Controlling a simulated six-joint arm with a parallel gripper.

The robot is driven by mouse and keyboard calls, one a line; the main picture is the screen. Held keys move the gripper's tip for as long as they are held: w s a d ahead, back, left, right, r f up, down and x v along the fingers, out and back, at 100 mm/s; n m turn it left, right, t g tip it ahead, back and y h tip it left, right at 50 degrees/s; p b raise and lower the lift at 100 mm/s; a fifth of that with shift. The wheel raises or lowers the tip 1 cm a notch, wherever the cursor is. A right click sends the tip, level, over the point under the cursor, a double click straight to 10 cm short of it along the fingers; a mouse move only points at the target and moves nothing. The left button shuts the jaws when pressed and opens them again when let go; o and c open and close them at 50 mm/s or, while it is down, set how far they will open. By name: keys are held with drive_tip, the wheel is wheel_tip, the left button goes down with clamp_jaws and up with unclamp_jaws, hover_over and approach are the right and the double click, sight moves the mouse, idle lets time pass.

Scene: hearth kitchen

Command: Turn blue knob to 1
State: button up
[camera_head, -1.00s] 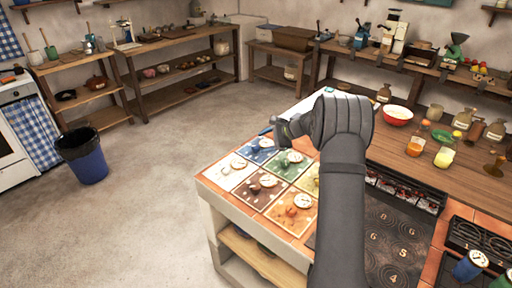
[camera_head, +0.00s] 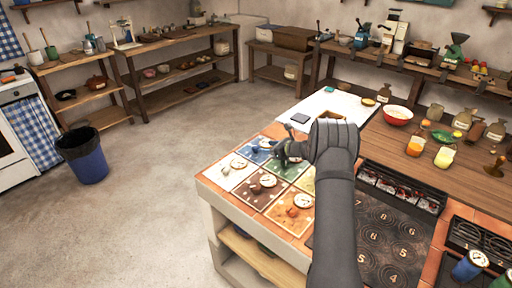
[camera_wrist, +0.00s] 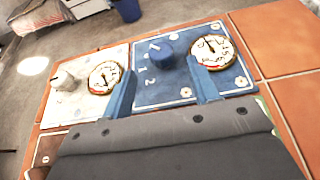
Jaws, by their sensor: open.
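The blue knob (camera_wrist: 162,56) stands on a blue panel (camera_wrist: 180,92) with a round white dial (camera_wrist: 212,50) at its right. Small white numerals, including a 1 and a 2, show on the panel left of and below the knob. In the wrist view my gripper (camera_wrist: 160,68) is open, with one blue finger on each side of the knob's line. I cannot tell whether the fingers touch the knob.
A white panel with a white knob (camera_wrist: 63,80) and its own dial (camera_wrist: 104,77) is beside the blue one. Brown, green and orange panels (camera_head: 290,211) lie close by. A dark numbered plate (camera_head: 385,235) is at the right. A blue bin (camera_head: 88,165) stands on the floor.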

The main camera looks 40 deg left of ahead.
sight(257, 146)
drive_tip(key=x, duration=0.8)
drive_tip(key=c, duration=1)
